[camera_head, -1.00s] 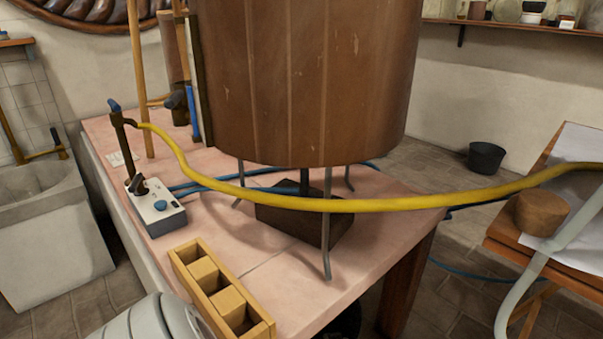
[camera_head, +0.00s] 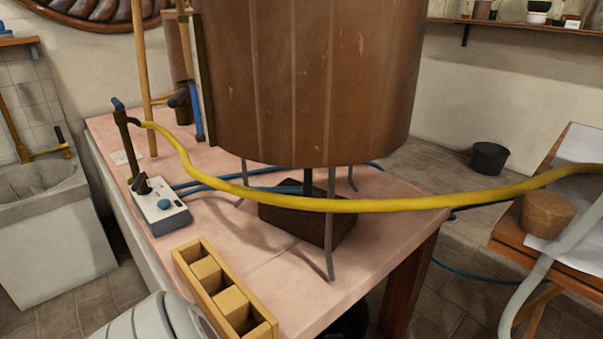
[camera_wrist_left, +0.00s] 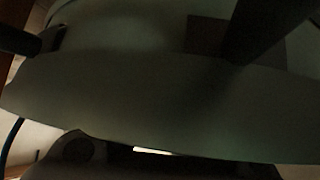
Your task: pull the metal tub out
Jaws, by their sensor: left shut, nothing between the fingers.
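A large dull grey-green curved surface (camera_wrist_left: 150,100) fills most of the left wrist view, dim and very close; it looks like the side of the metal tub, but I cannot be sure. In the head view a small dark rounded shape (camera_head: 350,321) shows under the table's front edge, mostly hidden by the tabletop. Dark parts of my left gripper (camera_wrist_left: 170,165) show along the bottom of the left wrist view, shut and empty, close to the grey surface. Whether they touch it cannot be told. My right gripper is not seen.
The pink-topped table (camera_head: 285,280) carries a big wooden vat (camera_head: 310,90) on thin metal legs, a wooden box (camera_head: 222,290) and a white control box (camera_head: 160,208). A yellow hose (camera_head: 400,204) crosses in front. A dark bucket (camera_head: 489,158) stands on the floor behind.

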